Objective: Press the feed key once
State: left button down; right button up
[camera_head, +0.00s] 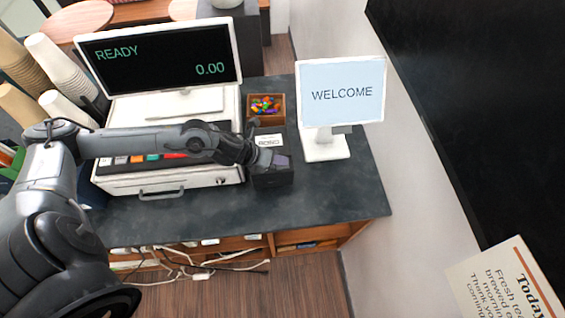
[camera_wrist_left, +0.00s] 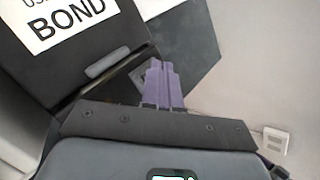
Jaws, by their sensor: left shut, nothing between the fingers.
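A small black printer-like box (camera_head: 272,179) stands on the dark counter, right of the cash register, with a white label (camera_head: 268,140) on top. In the left wrist view, the box (camera_wrist_left: 75,62) shows its label reading "BOND" and a grey raised bar (camera_wrist_left: 108,66) near its edge, which may be the feed key. My left gripper (camera_head: 281,160) is over the box's front part in the head view. Its purple fingers (camera_wrist_left: 160,85) are shut and empty, just right of the grey bar; I cannot tell whether they touch the box. My right gripper is not in view.
The register (camera_head: 190,179) with its coloured keys lies under my left forearm, and its "READY 0.00" screen (camera_head: 160,58) stands behind. A wooden box (camera_head: 280,106) of colourful bits and a "WELCOME" display (camera_head: 342,92) stand nearby. The counter's front right (camera_head: 335,195) is clear.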

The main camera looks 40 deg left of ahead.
pick_arm(q)
jog(key=shift+r, duration=0.5)
jog(key=shift+r+p, duration=0.15)
jog(key=shift+p, duration=0.2)
jog(key=shift+r, duration=0.3)
jog(key=shift+r+p, duration=1.8)
jog(key=shift+r, duration=0.3)
